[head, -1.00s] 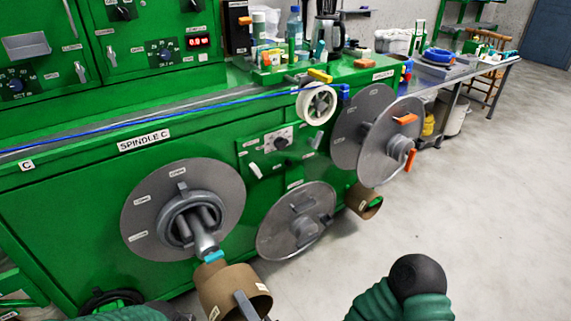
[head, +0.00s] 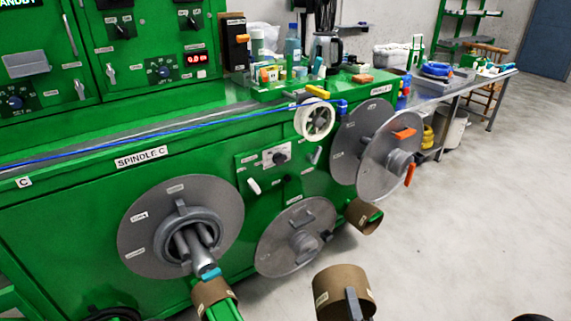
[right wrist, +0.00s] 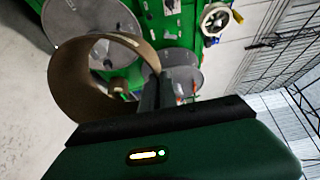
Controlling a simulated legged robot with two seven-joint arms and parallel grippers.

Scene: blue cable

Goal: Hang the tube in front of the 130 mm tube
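In the right wrist view the same tube (right wrist: 85,62) shows as a wide ring beside the fingers (right wrist: 163,88). A second brown tube (head: 208,293) is around a green bar below the large left disc. A third brown tube (head: 358,214) is on a green bar at the machine's right end. The tube labels are too small to read. My left gripper is not in view.
The green machine (head: 75,225) carries a large grey disc (head: 150,230) with a shaft ending in a cyan tip. A lower disc (head: 275,250), a white reel (head: 314,132) and two discs at the right (head: 375,155) stick out. The floor (head: 470,230) at right is clear.

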